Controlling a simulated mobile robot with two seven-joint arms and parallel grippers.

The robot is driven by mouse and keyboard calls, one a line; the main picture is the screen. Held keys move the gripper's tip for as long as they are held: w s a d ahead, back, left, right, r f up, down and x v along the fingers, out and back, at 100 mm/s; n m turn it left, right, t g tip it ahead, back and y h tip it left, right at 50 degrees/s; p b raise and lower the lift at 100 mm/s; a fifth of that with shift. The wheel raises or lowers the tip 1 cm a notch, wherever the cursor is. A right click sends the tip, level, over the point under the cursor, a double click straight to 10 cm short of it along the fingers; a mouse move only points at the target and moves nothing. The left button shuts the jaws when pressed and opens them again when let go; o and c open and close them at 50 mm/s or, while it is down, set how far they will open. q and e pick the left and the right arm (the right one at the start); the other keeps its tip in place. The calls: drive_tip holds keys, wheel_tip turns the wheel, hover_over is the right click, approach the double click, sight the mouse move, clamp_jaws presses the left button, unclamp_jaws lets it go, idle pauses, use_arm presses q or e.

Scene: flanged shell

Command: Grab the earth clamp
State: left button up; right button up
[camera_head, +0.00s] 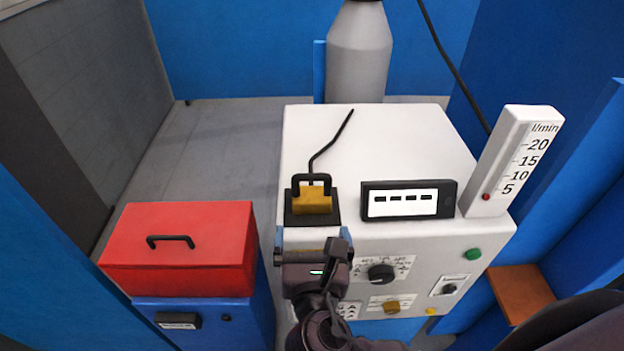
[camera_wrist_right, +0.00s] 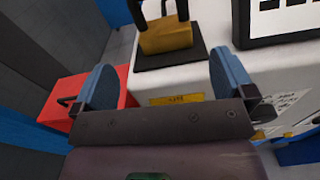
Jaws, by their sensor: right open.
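The earth clamp (camera_head: 313,201) is a brass-coloured block with a black handle and a black cable. It sits on a black pad (camera_head: 298,219) at the front left corner of the white machine's top. In the right wrist view the clamp (camera_wrist_right: 166,36) is ahead of the fingers, near the top edge, with its upper part cut off. My right gripper (camera_head: 312,237) is just in front of the pad. Its blue fingers are apart with nothing between them, and they also show in the wrist view (camera_wrist_right: 167,85). My left gripper is not in view.
The white machine (camera_head: 420,150) carries a black-framed display (camera_head: 408,200) right of the clamp and a flow gauge (camera_head: 512,160). A red toolbox (camera_head: 185,240) stands on a blue cabinet at left. A grey cylinder (camera_head: 358,60) stands behind. The machine's top behind the clamp is mostly clear.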

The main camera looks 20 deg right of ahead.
sight(311, 194)
drive_tip(key=shift+n, duration=0.3)
drive_tip(key=w, duration=0.1)
drive_tip(key=w+d, duration=0.1)
drive_tip(key=w, duration=0.1)
drive_tip(key=w+r, duration=0.1)
drive_tip(key=w, duration=0.1)
drive_tip(key=shift+w+d+r, duration=0.1)
drive_tip(key=shift+w+d, duration=0.05)
drive_tip(key=shift+d+p+x, duration=0.15)
drive_tip(key=shift+x, duration=1.2)
drive_tip(key=shift+d+p+x, duration=0.15)
drive_tip(key=shift+x, duration=1.2)
drive_tip(key=shift+r, duration=0.15)
drive_tip(key=c, duration=1.2)
drive_tip(key=shift+o, duration=0.2)
